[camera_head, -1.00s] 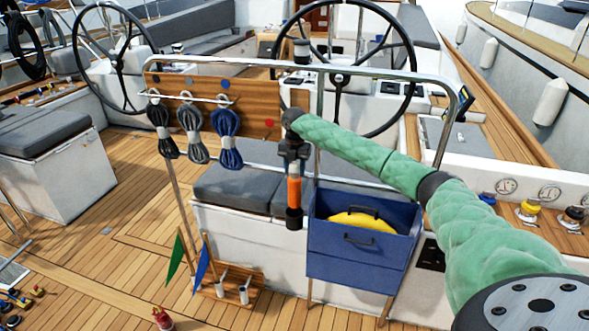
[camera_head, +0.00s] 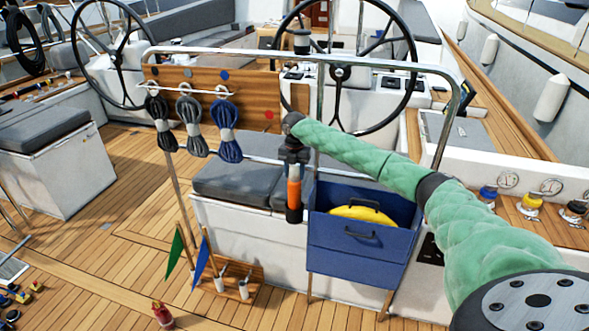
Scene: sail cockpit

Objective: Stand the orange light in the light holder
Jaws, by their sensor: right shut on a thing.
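My right gripper (camera_head: 293,160) points down near the middle of the view, shut on the orange light (camera_head: 294,190). The light hangs upright below the jaws, with an orange middle and a dark lower end, apart from anything beneath it. It is in front of the grey seat cushions and just left of the blue box. A low wooden rack (camera_head: 257,293) with white cups (camera_head: 243,289) stands on the deck below and to the left; I cannot tell whether it is the light holder. My left gripper is not in view.
The blue box (camera_head: 357,262) holds a yellow thing (camera_head: 362,214). A metal rail (camera_head: 300,52) with a wooden board (camera_head: 257,100) and rope coils (camera_head: 229,143) stands behind. Green and blue flags (camera_head: 201,260) stand by the rack. A red bottle (camera_head: 162,316) is on the deck.

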